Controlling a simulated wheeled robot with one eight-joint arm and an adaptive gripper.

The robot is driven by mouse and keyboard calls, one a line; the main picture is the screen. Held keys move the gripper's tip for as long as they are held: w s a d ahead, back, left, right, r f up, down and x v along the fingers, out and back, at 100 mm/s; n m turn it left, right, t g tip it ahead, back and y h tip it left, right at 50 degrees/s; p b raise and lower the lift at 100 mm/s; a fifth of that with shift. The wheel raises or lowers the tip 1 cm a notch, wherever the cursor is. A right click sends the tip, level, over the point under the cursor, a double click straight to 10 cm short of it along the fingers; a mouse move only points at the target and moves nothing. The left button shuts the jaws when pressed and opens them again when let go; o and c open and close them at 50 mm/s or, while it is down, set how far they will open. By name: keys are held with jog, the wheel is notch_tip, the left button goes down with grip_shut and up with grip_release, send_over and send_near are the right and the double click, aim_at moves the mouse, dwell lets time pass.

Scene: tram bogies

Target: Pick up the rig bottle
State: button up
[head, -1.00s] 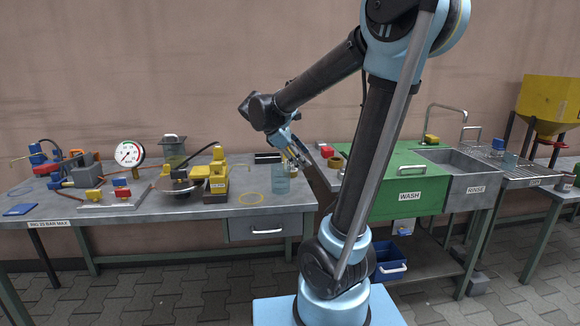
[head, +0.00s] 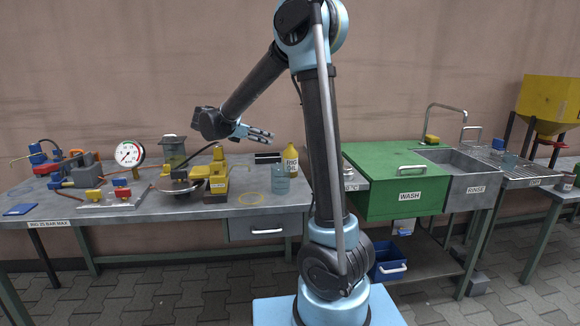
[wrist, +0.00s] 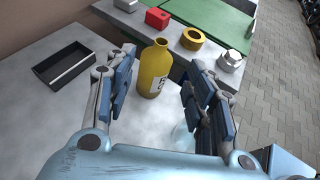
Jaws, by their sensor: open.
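The rig bottle (head: 290,158) is yellow with a white label reading RIG OIL. It stands upright on the grey bench, left of my arm's upright link in the head view. In the wrist view the bottle (wrist: 154,68) shows ahead, between the lines of my two fingers. My gripper (head: 271,135) is above the bench, left of the bottle and pointing right towards it. In the wrist view my gripper (wrist: 160,98) is open, with its fingers wide apart and nothing held. I cannot tell how far the bottle is beyond the fingertips.
A clear bluish jar (head: 280,180) stands in front of the bottle. A black tray (wrist: 75,66) lies to the bottle's left in the wrist view. A red block (wrist: 158,18), a yellow ring (wrist: 192,39) and a metal nut (wrist: 230,60) lie beyond. The green wash unit (head: 385,185) is to the right.

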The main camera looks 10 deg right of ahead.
aim_at(288, 144)
jog(key=x, duration=1.4)
jog(key=shift+w+d+f, duration=0.1)
jog(key=shift+d+f, duration=0.1)
jog(key=shift+c, duration=0.4)
grip_shut()
